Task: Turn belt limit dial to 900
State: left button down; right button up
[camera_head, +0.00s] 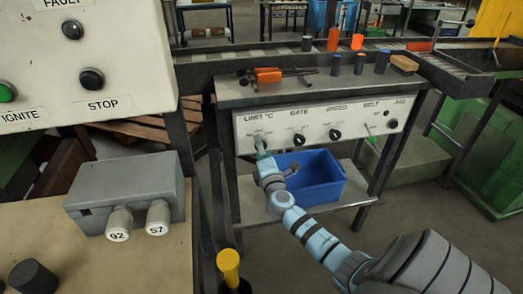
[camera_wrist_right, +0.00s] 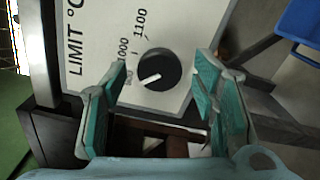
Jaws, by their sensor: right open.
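The belt limit dial (camera_wrist_right: 160,69) is a round black knob on the white panel, under the lettering LIMIT °C. In the right wrist view its white pointer slants down and left, near a partly hidden number below 1000. The marks 1000 and 1100 are readable. My right gripper (camera_wrist_right: 159,67) is open, with its teal fingers on either side of the dial and no clear contact. In the head view my right gripper (camera_head: 260,142) is at the left end of the panel and largely hides the dial. My left gripper is not in view.
The panel (camera_head: 290,128) also carries GATE and SPEED knobs, a BELT switch and a JOG button. A blue bin (camera_head: 318,188) sits on the shelf below. Tools and cylinders lie on the bench top. A grey box (camera_head: 130,190) stands at left.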

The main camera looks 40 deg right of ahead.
jog(key=v, duration=1.2)
